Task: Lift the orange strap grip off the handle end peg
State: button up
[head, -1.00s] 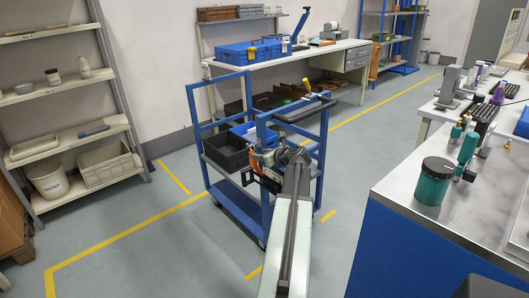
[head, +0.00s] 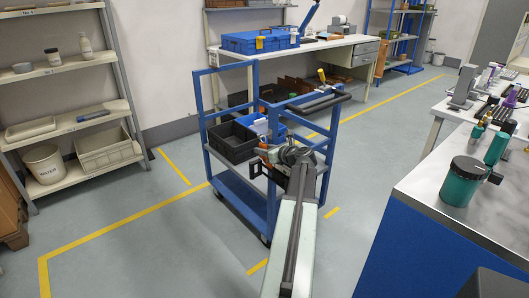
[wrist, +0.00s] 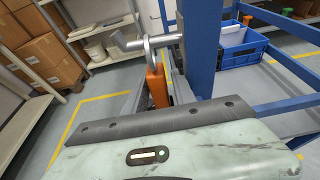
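The orange strap grip (wrist: 157,88) hangs in the wrist view from a metal ring (wrist: 150,48). The ring is around a short grey peg (wrist: 135,44) that sticks out to the left from a blue upright post (wrist: 205,50) of the cart. In the head view, my gripper (head: 270,154) is at the near side of the blue cart (head: 228,190), by its post. In the wrist view, a dark bolted bar and pale green body of mine fill the lower part and hide the strap's lower end.
A black crate (head: 233,142) and a blue bin (head: 250,127) sit on the cart. The cart's dark handle bar (head: 320,104) is at upper right. A workbench with a teal jar (head: 460,184) stands right, shelves left. Floor around the cart is clear.

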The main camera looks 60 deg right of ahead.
grip_shut()
jog(key=shift+r, duration=0.15)
jog(key=shift+r+p, duration=0.25)
jog(key=shift+p, duration=0.15)
jog(key=shift+r+p, duration=0.5)
jog(key=shift+r, duration=0.05)
jog(key=w+a, duration=0.3)
jog(key=a, duration=0.5)
jog(key=w+a, duration=0.3)
jog(key=a, duration=0.5)
jog(key=shift+a+f, duration=0.15)
jog(key=shift+a, duration=0.25)
